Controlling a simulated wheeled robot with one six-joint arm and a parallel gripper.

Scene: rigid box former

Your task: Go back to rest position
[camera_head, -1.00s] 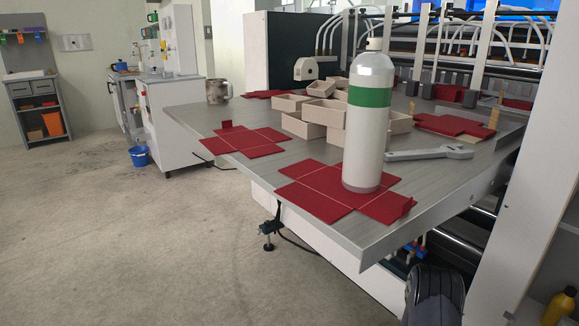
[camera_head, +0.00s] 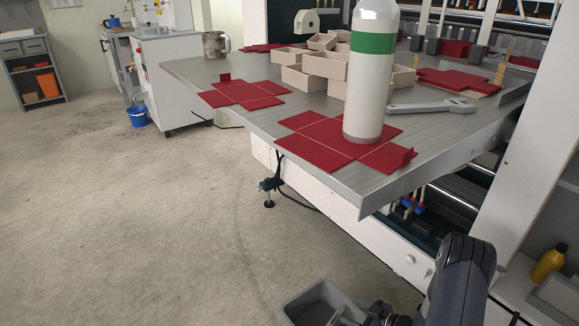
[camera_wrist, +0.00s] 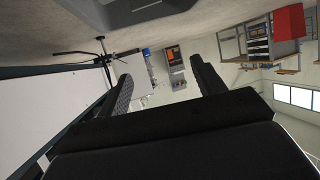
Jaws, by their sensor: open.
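My gripper shows in the wrist view (camera_wrist: 163,82) as two dark fingers spread apart, with nothing between them. In the head view my dark arm is at the lower right, below and in front of the table (camera_head: 225,105). The gripper end is low at the bottom edge there and hard to make out. In the wrist view the picture is tilted, with floor at the top and the room beyond the fingers.
A white bottle with a green band (camera_head: 372,75) stands on a red blank (camera_head: 315,138) near the table's front corner. A grey bin (camera_head: 318,303) is beside my arm. Floor at left is clear.

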